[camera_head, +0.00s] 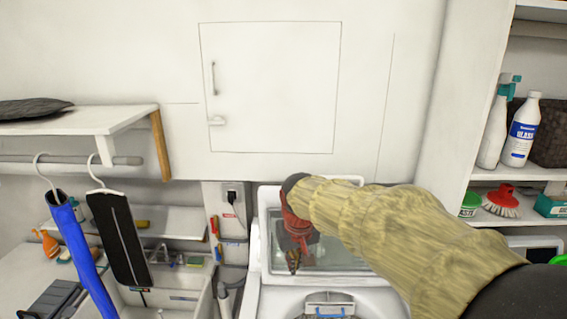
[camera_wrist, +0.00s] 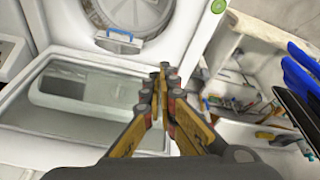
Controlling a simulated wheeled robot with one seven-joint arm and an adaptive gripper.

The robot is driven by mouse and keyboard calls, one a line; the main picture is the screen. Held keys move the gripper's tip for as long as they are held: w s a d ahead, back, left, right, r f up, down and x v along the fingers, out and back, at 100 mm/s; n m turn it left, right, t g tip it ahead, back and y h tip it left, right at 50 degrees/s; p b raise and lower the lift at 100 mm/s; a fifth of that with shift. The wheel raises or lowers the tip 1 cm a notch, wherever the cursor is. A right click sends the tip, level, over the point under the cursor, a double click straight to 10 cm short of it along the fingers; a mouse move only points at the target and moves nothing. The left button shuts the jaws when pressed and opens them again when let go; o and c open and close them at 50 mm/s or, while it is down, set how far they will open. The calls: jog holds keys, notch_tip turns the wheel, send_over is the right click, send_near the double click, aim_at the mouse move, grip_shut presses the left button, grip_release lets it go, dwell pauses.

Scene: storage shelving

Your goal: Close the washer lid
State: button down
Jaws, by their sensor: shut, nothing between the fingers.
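The washer (camera_head: 250,300) stands low in the middle of the head view. Its lid (camera_head: 340,258), a white frame with a glass pane, stands raised behind the drum opening. The lid also fills the left of the wrist view (camera_wrist: 85,95), with the round drum opening (camera_wrist: 125,14) above it. My gripper (camera_head: 293,264) is shut and empty, pointing down, and overlaps the left part of the lid in the head view. In the wrist view its fingertips (camera_wrist: 162,72) lie over the lid's right edge. I cannot tell whether they touch it. My arm hides the lid's right side.
A cabinet door (camera_head: 270,85) is on the wall above. A sink counter (camera_head: 185,300) is at the left, below hanging blue (camera_head: 75,240) and black (camera_head: 118,240) items. Shelves with bottles (camera_head: 521,130) and a red brush (camera_head: 502,200) stand at the right.

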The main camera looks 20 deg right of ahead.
jog(key=w+d+r+m+t+h+p, duration=0.1)
jog(key=w+d+r+p, duration=0.1)
jog(key=w+r, duration=0.55)
jog(key=w+d+r+m+t+p, duration=0.1)
jog(key=w+d+r+p, duration=0.2)
jog(key=w, duration=0.8)
jog(key=w+d+r+m+t+h+p, duration=0.1)
jog(key=w+d+r+t, duration=0.1)
jog(key=w+r, duration=0.55)
jog(key=w+d+f+p, duration=0.1)
jog(key=w+f+p, duration=0.1)
jog(key=f, duration=0.7)
jog(key=shift+w+m, duration=0.3)
jog(key=shift+w, duration=0.55)
jog(key=shift+s+f, duration=0.15)
